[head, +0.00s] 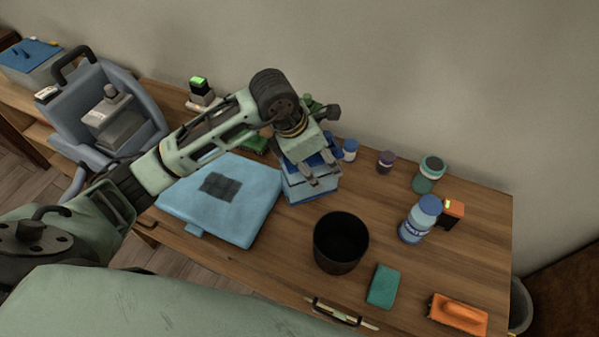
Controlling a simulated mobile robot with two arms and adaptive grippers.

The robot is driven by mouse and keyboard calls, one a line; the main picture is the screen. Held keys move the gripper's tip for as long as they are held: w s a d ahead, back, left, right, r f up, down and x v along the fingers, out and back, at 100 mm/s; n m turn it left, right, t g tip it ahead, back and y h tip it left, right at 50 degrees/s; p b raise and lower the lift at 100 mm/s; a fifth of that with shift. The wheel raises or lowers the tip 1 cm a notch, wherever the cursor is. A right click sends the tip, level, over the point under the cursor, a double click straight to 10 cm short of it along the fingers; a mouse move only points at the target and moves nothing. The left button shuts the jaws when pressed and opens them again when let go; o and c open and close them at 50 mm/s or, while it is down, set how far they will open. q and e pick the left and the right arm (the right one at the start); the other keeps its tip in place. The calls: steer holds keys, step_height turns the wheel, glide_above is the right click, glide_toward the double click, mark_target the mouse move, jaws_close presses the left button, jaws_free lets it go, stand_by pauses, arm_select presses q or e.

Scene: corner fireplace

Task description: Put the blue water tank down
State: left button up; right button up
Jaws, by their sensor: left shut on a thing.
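My left arm reaches in from the left over the wooden counter. Its gripper (307,172) points down and is shut on a boxy blue thing, which I take to be the blue water tank (311,190). The tank has a darker blue upper part and a lighter blue lower part. The gripper hides part of its top. It stands upright between the light blue flat case and the black bin. I cannot tell whether its underside touches the counter. My right gripper is not in view.
The light blue case (250,200) lies just left, the black bin (341,243) in front. Small jars (385,162), a blue bottle (419,219), an orange box (453,213), a teal sponge (383,287) and an orange brush (459,315) stand right. Bare counter (375,205) shows right of the tank.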

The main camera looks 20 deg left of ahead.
arm_select(q)
step_height(320, 180, down, 2)
steer(key=shift+f, duration=0.25)
step_height(320, 180, down, 3)
steer(key=shift+d+p, duration=0.1)
steer(key=shift+p, duration=0.45)
steer(key=shift+f, duration=0.3)
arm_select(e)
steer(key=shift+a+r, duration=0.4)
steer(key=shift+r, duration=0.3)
arm_select(q)
steer(key=shift+f, duration=0.2)
steer(key=o, duration=1.7)
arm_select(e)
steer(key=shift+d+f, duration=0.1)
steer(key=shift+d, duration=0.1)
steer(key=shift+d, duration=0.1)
